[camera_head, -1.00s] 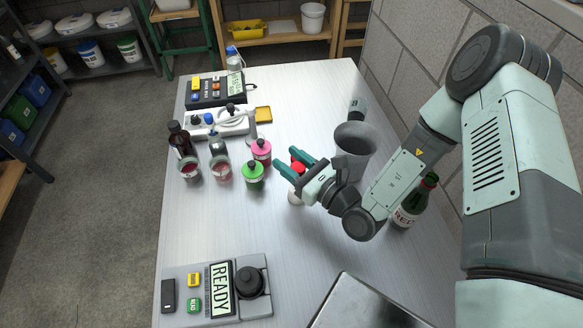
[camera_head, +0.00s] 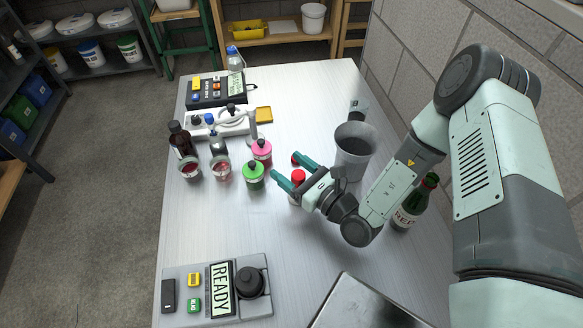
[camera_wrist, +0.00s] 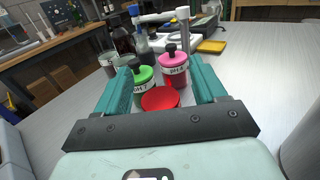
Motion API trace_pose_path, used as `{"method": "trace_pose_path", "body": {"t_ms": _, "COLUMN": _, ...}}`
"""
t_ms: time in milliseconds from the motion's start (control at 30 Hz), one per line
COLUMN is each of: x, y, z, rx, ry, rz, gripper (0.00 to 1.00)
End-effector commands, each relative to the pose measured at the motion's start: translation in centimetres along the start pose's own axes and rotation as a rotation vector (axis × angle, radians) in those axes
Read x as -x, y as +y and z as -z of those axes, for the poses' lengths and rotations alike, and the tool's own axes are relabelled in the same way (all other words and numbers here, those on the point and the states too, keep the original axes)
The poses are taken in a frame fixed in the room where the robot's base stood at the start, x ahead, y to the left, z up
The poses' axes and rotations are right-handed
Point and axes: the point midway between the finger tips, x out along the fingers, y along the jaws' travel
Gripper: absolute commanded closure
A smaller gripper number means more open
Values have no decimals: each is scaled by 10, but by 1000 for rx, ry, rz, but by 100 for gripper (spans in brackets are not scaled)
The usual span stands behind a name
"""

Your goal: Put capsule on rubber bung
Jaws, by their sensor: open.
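A round red top (camera_head: 298,174) on a pale body stands near the table's middle; in the wrist view it is a red disc (camera_wrist: 160,99) between my fingers. A smaller red piece (camera_head: 295,158) shows just beyond it, by the tip of my far finger, partly hidden. I cannot tell for sure which is the capsule or the rubber bung. My gripper (camera_head: 284,166) is open, its teal fingers on either side of the red top, with a gap visible in the wrist view (camera_wrist: 163,77).
Green (camera_head: 253,176) and pink (camera_head: 261,152) capped bottles stand just left and beyond the fingers. A grey bucket (camera_head: 354,150) and a green bottle (camera_head: 411,203) stand to the right. A panel reading READY (camera_head: 221,290) lies at the front left.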

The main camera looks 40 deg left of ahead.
Motion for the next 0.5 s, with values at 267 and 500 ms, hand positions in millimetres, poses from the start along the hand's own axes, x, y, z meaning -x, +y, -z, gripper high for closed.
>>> {"method": "trace_pose_path", "body": {"t_ms": 267, "x": 24, "y": -1, "z": -2, "rx": -2, "ry": 2, "rz": 4, "gripper": 30}}
{"method": "trace_pose_path", "body": {"t_ms": 500, "x": 77, "y": -1, "z": -3, "rx": -3, "ry": 2, "rz": 5, "gripper": 30}}
